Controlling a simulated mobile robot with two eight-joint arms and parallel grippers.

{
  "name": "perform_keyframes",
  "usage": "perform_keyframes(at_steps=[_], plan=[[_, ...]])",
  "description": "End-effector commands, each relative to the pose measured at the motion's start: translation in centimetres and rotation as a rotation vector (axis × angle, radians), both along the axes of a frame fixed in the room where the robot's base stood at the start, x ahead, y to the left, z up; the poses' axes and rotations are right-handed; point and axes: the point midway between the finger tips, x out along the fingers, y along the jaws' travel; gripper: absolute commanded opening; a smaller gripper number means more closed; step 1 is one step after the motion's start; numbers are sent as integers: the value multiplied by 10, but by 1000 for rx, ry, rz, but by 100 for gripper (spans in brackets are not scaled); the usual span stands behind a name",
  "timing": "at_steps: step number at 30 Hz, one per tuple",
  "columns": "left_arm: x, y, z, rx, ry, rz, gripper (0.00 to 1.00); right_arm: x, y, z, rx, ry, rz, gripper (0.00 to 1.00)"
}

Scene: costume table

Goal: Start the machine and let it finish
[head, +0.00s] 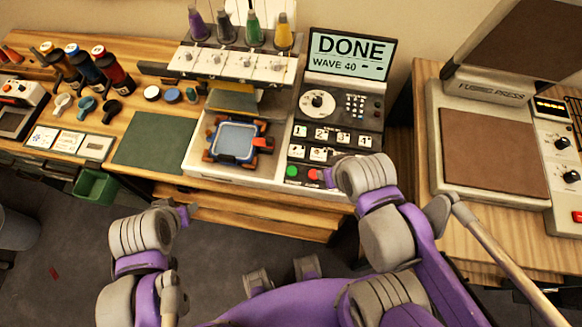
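The embroidery machine (232,65) stands on the wooden table, and its screen (350,55) reads "DONE" and "WAVE 40". A hoop (237,141) with pale blue fabric sits on the machine's bed under the head. The control panel (337,120) has a dial, a keypad, numbered keys and a green button (292,171). A red button (314,174) is beside it, partly hidden by my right gripper (328,177). I cannot tell whether the gripper touches it. My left gripper (184,214) is in front of the table, away from the machine. Neither gripper's opening can be made out.
Several thread cones (255,28) stand atop the machine. A fusing press (490,140) stands on the right table. A green bin (95,186) is below the left edge.

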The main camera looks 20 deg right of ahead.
Motion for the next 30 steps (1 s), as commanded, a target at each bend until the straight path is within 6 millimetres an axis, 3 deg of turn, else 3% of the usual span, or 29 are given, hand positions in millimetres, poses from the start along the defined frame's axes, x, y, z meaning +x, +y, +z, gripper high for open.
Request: perform_keyframes(at_steps=[1,7,30], plan=[[0,0,0,0,0,0,50,0,0,0,0,0,0,35],[0,0,0,0,0,0,50,0,0,0,0,0,0,0],[0,0,0,0,0,0,50,0,0,0,0,0,0,0]])
